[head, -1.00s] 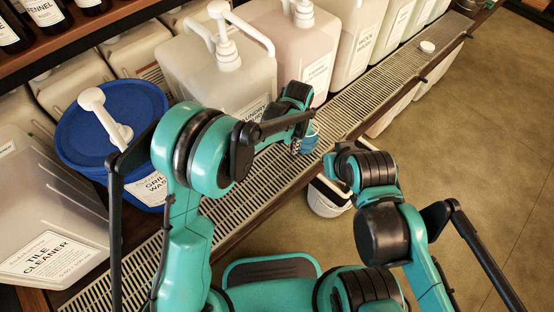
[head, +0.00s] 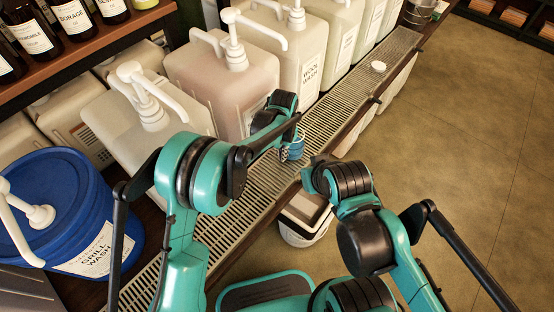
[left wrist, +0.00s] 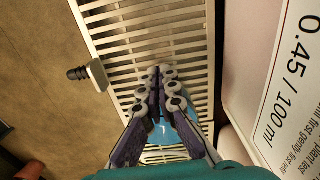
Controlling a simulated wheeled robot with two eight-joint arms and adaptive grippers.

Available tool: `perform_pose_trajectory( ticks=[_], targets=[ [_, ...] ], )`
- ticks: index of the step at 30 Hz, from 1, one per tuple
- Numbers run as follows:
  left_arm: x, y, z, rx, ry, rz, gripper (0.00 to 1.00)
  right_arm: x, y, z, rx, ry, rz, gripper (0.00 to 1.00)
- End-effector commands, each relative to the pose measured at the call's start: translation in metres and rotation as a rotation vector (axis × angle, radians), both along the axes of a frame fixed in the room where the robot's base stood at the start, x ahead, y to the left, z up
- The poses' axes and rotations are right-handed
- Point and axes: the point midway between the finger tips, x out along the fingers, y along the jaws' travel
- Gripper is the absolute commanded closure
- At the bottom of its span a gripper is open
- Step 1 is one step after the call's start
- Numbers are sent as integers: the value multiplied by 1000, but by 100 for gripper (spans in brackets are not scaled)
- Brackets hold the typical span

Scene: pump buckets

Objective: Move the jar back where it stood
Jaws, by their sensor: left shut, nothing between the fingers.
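A small jar with a blue body (head: 295,148) shows on the slatted grate (head: 250,183) in the head view, partly hidden by my left gripper. In the left wrist view a light blue patch (left wrist: 167,133) shows behind and between the fingers; it looks like the same jar. My left gripper (head: 284,155) is low over the grate, close beside the jar. In the left wrist view its fingers (left wrist: 158,85) are together and empty. Whether they touch the jar I cannot tell. My right arm comes in from the right; its fingers are hidden behind its own wrist.
Large pump jugs (head: 222,88) line the back of the grate. A blue tub (head: 70,205) labelled Grill Wash stands at left. A small white lid-like disc (head: 378,67) lies farther along the grate. A bucket (head: 302,218) is below the shelf edge. Floor (head: 450,140) at right is clear.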

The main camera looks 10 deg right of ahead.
Motion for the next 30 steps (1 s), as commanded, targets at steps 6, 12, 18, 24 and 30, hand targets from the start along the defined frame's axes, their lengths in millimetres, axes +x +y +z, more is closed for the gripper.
perform_pose_trajectory(
  ticks=[6, 12, 18, 24, 30],
  targets=[
    [27, -36, 1, -1, -1, -2, 100, 0, 0, 6, 0, 0, 0, 100],
    [43, -57, 0, -1, -1, -1, 100, 0, 0, 9, 0, 0, 0, 100],
    [45, -60, 0, -1, -1, -1, 100, 0, 0, 8, 0, 0, 0, 100],
    [45, -60, 0, 0, 0, -1, 100, 0, 0, 8, 0, 0, 0, 100],
    [43, -53, -1, 0, 0, 1, 100, 0, 0, 7, 0, 0, 0, 100]
  ],
)
